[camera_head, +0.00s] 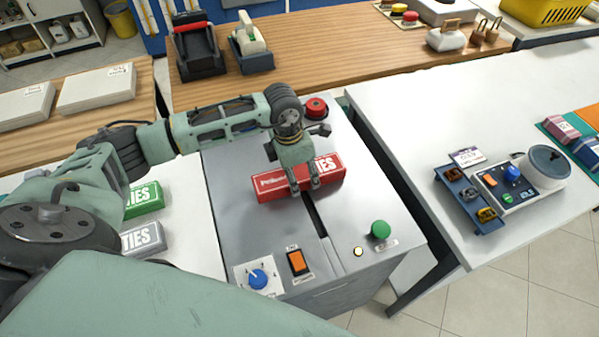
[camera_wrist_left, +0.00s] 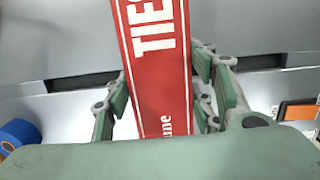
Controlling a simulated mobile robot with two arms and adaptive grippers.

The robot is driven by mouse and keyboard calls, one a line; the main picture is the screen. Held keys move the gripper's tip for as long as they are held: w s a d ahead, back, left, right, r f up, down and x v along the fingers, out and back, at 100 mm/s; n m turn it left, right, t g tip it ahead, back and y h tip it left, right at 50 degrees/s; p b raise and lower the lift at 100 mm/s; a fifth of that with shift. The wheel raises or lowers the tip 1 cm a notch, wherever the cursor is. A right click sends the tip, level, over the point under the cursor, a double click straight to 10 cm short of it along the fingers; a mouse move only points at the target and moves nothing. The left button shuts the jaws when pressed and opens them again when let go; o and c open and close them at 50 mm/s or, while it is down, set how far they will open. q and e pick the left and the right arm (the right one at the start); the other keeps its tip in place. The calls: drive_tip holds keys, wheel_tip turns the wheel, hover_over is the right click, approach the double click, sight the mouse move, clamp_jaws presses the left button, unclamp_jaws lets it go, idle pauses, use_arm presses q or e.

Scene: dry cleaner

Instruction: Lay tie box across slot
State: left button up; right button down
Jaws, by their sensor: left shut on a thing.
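A long red tie box (camera_head: 270,186) with white "TIES" lettering lies crosswise over the dark slot (camera_head: 315,214) in the grey metal top of the machine. My left gripper (camera_head: 305,186) comes down from above and is shut on the red tie box. In the left wrist view the box (camera_wrist_left: 158,70) sits between the two green finger pads, and the slot (camera_wrist_left: 85,82) runs out on both sides of it. I cannot tell whether the box touches the metal top. My right gripper is not in view.
The machine top carries a green button (camera_head: 380,229), a blue knob (camera_head: 258,279), an orange switch (camera_head: 298,262) and a red button (camera_head: 316,107). A green tie box (camera_head: 144,199) and a grey tie box (camera_head: 143,238) lie on the left table. A white counter (camera_head: 420,110) stands to the right.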

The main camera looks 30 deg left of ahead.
use_arm(q)
drive_tip(key=shift+f, duration=0.2)
drive_tip(key=o, duration=1.2)
drive_tip(key=shift+r+p, duration=0.6)
drive_tip(key=shift+r, duration=0.45)
drive_tip(key=r+b, duration=0.1)
drive_tip(key=r, duration=0.2)
drive_tip(key=s+r+b, duration=0.1)
drive_tip(key=r, duration=0.3)
drive_tip(key=a+r, duration=0.1)
drive_tip(key=r, duration=0.3)
drive_tip(key=shift+s+a+b, duration=0.1)
drive_tip(key=shift+s+b, duration=0.05)
drive_tip(key=shift+b, duration=0.25)
